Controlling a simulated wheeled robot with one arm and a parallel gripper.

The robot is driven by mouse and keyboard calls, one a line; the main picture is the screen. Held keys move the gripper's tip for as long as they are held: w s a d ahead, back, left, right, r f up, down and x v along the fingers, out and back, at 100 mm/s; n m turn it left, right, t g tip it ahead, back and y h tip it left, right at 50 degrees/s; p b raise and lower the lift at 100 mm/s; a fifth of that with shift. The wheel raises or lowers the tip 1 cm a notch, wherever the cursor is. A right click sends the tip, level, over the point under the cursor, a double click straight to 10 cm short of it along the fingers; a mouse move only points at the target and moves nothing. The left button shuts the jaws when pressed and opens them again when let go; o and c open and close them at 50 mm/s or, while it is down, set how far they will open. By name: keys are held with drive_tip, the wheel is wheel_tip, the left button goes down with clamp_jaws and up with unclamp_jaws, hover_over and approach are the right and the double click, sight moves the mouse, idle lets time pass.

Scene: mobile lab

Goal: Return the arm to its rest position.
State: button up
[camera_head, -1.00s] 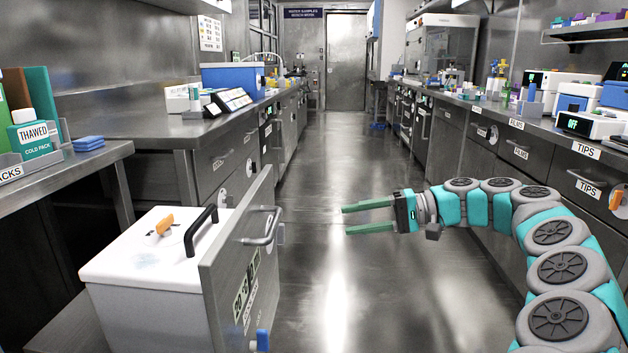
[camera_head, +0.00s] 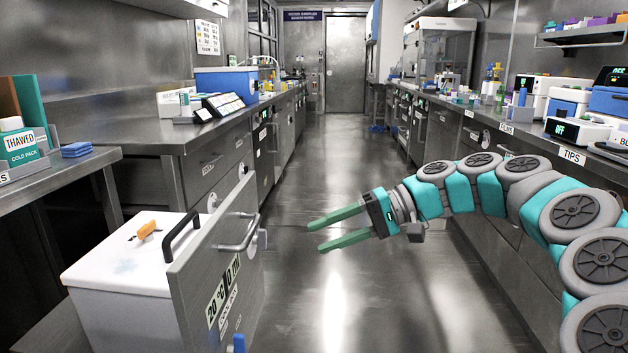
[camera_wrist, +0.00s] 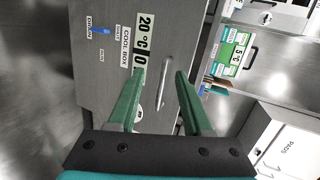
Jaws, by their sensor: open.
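My gripper (camera_head: 338,229) is open and empty, with its two green fingers apart. It hangs over the aisle floor, pointing left, to the right of the open cool box drawer front (camera_head: 212,285). My arm reaches in from the right edge of the head view, bent in several segments. In the wrist view my gripper's fingers (camera_wrist: 160,88) show spread, with the labelled cool box drawer front (camera_wrist: 105,65) beyond them. Nothing is between the fingers.
A white cool box (camera_head: 120,260) with a black handle stands in the pulled-out drawer at the lower left. Steel counters line both sides; the right one carries white devices (camera_head: 580,132). The aisle floor (camera_head: 325,180) is clear toward the far door (camera_head: 345,65).

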drive_tip(key=s+a+f+n+g+h+p, duration=0.1)
drive_tip(key=s+f+h, duration=0.15)
drive_tip(key=s, duration=0.55)
drive_tip(key=s+a+f+h+p, duration=0.1)
drive_tip(key=s+a+h+p, duration=0.15)
drive_tip(key=s, duration=0.55)
drive_tip(key=s+d+f+m+h+p, duration=0.1)
drive_tip(key=s+d+f+h, duration=0.3)
drive_tip(key=s+d, duration=0.4)
drive_tip(key=s+d+f+m+h+p, duration=0.1)
drive_tip(key=s+d+f+h, duration=0.3)
drive_tip(key=s+d+f, duration=0.3)
drive_tip(key=shift+s+d+f+h, duration=0.25)
drive_tip(key=shift+s+d, duration=0.2)
drive_tip(key=shift+s, duration=0.75)
drive_tip(key=shift+a, duration=0.1)
